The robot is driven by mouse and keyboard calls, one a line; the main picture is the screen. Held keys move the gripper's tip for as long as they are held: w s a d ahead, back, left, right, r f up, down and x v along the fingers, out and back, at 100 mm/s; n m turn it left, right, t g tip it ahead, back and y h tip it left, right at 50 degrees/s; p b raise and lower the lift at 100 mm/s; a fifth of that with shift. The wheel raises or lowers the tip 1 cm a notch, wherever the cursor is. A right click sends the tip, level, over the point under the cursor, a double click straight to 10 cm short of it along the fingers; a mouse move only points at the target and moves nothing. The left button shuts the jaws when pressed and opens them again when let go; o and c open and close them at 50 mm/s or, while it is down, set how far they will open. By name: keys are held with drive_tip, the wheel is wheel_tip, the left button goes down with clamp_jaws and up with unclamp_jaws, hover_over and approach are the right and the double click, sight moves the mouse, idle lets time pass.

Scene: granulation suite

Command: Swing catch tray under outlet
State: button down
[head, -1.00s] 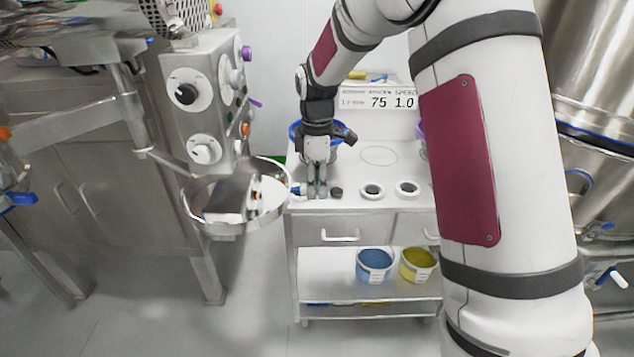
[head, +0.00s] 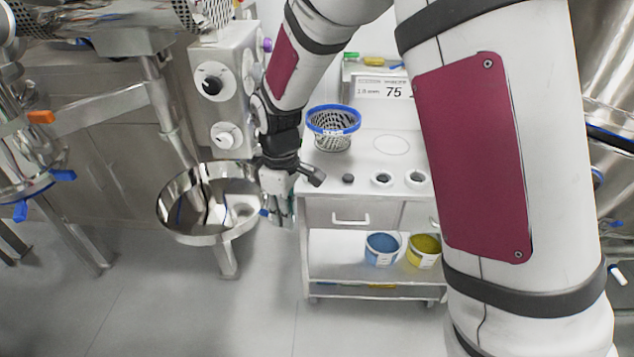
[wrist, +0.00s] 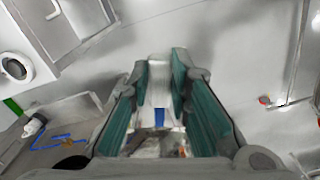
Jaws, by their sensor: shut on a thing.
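The catch tray (head: 172,226) is a round, shallow, shiny steel pan on the left in the head view, beside a steel post (head: 165,110). My gripper (head: 283,215) is at its right side, shut on the tray's handle, whose blue part (head: 264,212) shows by the fingers. In the wrist view my gripper (wrist: 160,105) has green-padded fingers around a pale piece with a blue band (wrist: 159,118). A steel vessel end with blue clamp levers (head: 40,185) is at far left; I cannot tell whether it is the outlet. The tray is apart from it.
A control box with dials (head: 222,95) stands above and behind the tray. A white cart (head: 375,195) to the right holds a blue-rimmed mesh basket (head: 333,130), with blue (head: 382,250) and yellow (head: 424,252) tubs below. Floor in front is clear.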

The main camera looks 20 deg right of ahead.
drive_tip(key=s+a+m, duration=0.2)
drive_tip(key=s+a, duration=0.1)
drive_tip(key=a, duration=0.8)
drive_tip(key=s+a+m, duration=0.2)
drive_tip(key=a, duration=0.9)
drive_tip(key=s+a+m, duration=0.3)
drive_tip(key=a, duration=0.9)
drive_tip(key=shift+s, duration=0.3)
drive_tip(key=c, duration=1.5)
unclamp_jaws()
drive_tip(key=shift+r, duration=0.1)
wheel_tip(320, 180, up, 12)
drive_tip(key=shift+f, duration=0.1)
